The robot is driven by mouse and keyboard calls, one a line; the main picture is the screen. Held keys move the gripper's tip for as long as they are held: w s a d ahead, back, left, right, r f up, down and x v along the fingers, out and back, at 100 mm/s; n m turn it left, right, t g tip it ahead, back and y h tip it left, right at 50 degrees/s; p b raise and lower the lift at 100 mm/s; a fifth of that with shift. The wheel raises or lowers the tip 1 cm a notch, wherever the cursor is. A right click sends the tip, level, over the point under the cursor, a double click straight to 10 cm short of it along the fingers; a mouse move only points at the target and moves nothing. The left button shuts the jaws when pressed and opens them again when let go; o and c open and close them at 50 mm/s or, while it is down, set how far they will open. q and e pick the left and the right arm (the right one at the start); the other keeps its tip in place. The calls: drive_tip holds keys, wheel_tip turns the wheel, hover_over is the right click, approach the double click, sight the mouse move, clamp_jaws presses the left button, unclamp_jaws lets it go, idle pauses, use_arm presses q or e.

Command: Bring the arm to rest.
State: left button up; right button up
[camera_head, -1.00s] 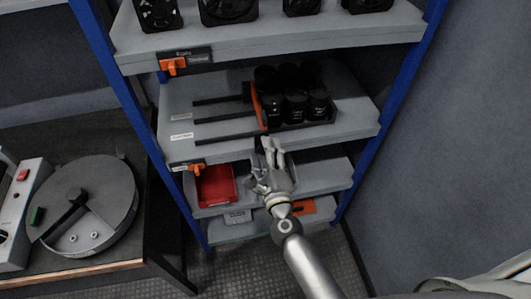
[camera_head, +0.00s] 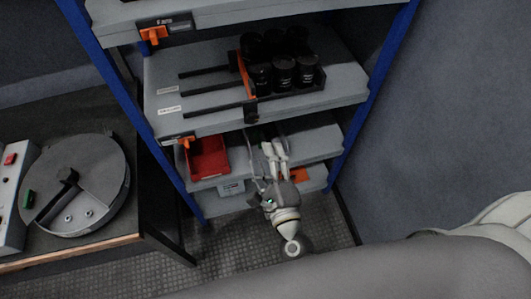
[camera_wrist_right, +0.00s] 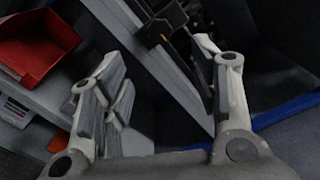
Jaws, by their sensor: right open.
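My right gripper (camera_head: 275,150) is in front of the lower shelves of the blue-posted rack, below the shelf with the black capacitors (camera_head: 283,72). Its two fingers also show in the right wrist view (camera_wrist_right: 165,85), spread apart with nothing between them. My right arm crosses the bottom of the head view as a large grey link. My left gripper is in neither view.
A red bin (camera_head: 208,157) sits on a lower shelf left of the gripper and shows in the right wrist view (camera_wrist_right: 38,45). An orange lever (camera_head: 186,143) is on the shelf edge. A bench with a round grey device (camera_head: 92,180) stands at left. A wall is at right.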

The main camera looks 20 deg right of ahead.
drive_tip(key=shift+f, duration=0.1)
idle(0.3)
drive_tip(key=s+f+n+g+y, duration=0.1)
drive_tip(key=s+f+n+g, duration=0.3)
drive_tip(key=f, duration=0.7)
drive_tip(key=s+f+n+g+y, duration=0.1)
drive_tip(key=s+f+n+g, duration=0.15)
drive_tip(key=f+n, duration=0.6)
drive_tip(key=s+f+n+g+y, duration=0.15)
drive_tip(key=s+f+n, duration=0.25)
drive_tip(key=f, duration=0.9)
drive_tip(key=s+d+f+n+g+h, duration=0.1)
drive_tip(key=s+d+f+n+g, duration=0.3)
drive_tip(key=s, duration=0.8)
drive_tip(key=s+d+f+n+g+h, duration=0.2)
drive_tip(key=s+d+f+n+g, duration=0.3)
drive_tip(key=s+d+f, duration=0.3)
drive_tip(key=s+f, duration=0.3)
drive_tip(key=shift+s+d+f, duration=0.3)
drive_tip(key=shift+s, duration=0.05)
drive_tip(key=shift+h, duration=0.25)
